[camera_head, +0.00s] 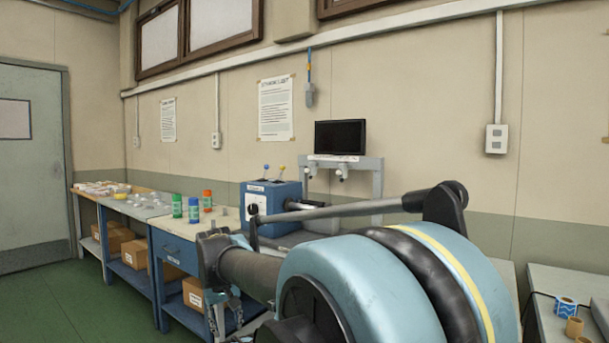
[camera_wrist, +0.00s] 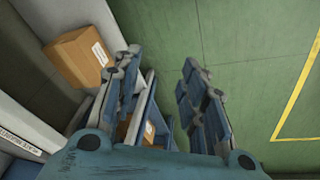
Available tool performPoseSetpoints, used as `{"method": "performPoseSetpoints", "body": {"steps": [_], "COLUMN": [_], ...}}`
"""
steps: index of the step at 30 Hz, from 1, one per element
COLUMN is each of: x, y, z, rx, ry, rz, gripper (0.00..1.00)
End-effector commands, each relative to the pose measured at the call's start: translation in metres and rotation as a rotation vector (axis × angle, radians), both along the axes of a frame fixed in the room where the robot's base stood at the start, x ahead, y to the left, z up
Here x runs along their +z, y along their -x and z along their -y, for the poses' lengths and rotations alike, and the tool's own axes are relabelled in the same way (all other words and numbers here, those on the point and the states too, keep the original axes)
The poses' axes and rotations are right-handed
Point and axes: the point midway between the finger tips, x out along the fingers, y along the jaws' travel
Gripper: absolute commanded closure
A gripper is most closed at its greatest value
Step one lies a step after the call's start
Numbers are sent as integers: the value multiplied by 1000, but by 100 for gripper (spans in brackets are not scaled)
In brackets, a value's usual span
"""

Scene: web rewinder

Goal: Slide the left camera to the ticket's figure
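Two small camera-like units hang side by side under the grey frame (camera_head: 376,175) on the far bench in the head view. The left camera (camera_head: 312,171) and the right camera (camera_head: 342,173) sit below a dark monitor (camera_head: 340,137). A white strip (camera_head: 333,158) runs under the monitor; its writing is too small to read. I cannot tell which paper is the ticket. My gripper (camera_head: 226,316) points down in front of the bench, apart from the cameras. In the wrist view its fingers (camera_wrist: 160,80) are spread, with nothing between them.
A blue machine box (camera_head: 270,205) with knobs stands left of the frame. Green, blue and orange bottles (camera_head: 193,208) stand on the bench. Cardboard boxes (camera_wrist: 78,57) sit on the lower shelf. Another table (camera_head: 560,285) is at right. Green floor (camera_wrist: 240,75) is clear.

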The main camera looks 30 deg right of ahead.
Motion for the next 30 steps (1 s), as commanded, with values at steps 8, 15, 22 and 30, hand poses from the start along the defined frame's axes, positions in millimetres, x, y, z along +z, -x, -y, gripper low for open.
{"method": "performPoseSetpoints", "body": {"steps": [8,15,22,30], "x": [83,152,214,276], "y": [-90,-168,-242,-327], "z": [84,158,227,305], "rx": [-295,-508,-662,-778], "ry": [205,367,503,634], "rz": [155,327,515,754], "gripper": [61,61,61,61]}}
